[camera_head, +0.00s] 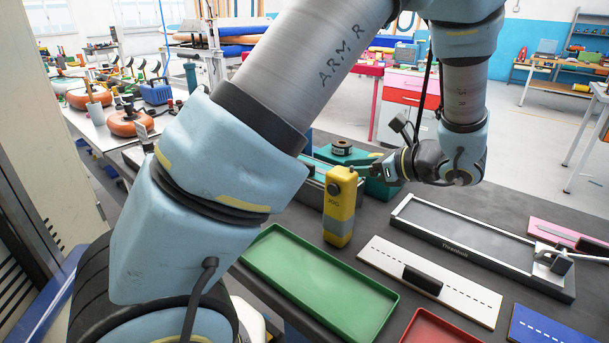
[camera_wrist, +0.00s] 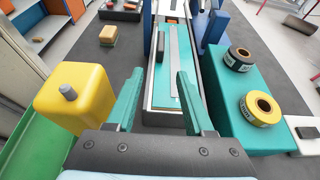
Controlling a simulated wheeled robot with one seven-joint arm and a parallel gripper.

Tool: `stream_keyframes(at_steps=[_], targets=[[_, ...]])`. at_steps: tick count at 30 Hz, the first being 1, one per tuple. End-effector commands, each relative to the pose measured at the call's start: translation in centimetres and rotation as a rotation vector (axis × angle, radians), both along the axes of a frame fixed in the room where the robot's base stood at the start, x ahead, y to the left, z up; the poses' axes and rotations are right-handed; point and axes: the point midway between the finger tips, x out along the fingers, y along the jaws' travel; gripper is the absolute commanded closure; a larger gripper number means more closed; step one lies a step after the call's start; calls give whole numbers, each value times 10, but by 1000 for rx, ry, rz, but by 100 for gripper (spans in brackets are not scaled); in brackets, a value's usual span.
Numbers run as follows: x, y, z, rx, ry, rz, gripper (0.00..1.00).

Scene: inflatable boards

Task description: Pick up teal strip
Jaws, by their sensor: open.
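The teal strip (camera_wrist: 165,92) lies flat in a long narrow tray (camera_wrist: 151,116) straight ahead in the wrist view. A grey metal bar (camera_wrist: 181,75) runs along its right part and a small dark block lies toward its far left. My gripper (camera_wrist: 165,92) is open, with its teal fingers apart on either side of the near part of the tray and nothing between them. Whether the fingers are level with the strip is not clear. In the head view my gripper (camera_head: 377,168) is behind the yellow device (camera_head: 340,205), which partly hides the tray area; I cannot make out the strip there.
The yellow device also stands close left of my fingers in the wrist view (camera_wrist: 72,98). A teal block (camera_wrist: 262,90) bearing two tape rolls is close on the right. A green tray (camera_head: 320,287), a white dashed board (camera_head: 430,280) and a metal-framed tray (camera_head: 480,243) lie on the dark table.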

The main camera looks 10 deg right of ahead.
Motion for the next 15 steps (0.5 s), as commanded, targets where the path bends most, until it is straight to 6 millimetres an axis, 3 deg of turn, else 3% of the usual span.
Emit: stream_keyframes(at_steps=[9, 15], targets=[[30, 30, -16, 3, 0, 5, 48], [40, 39, -20, 1, 1, 2, 48]])
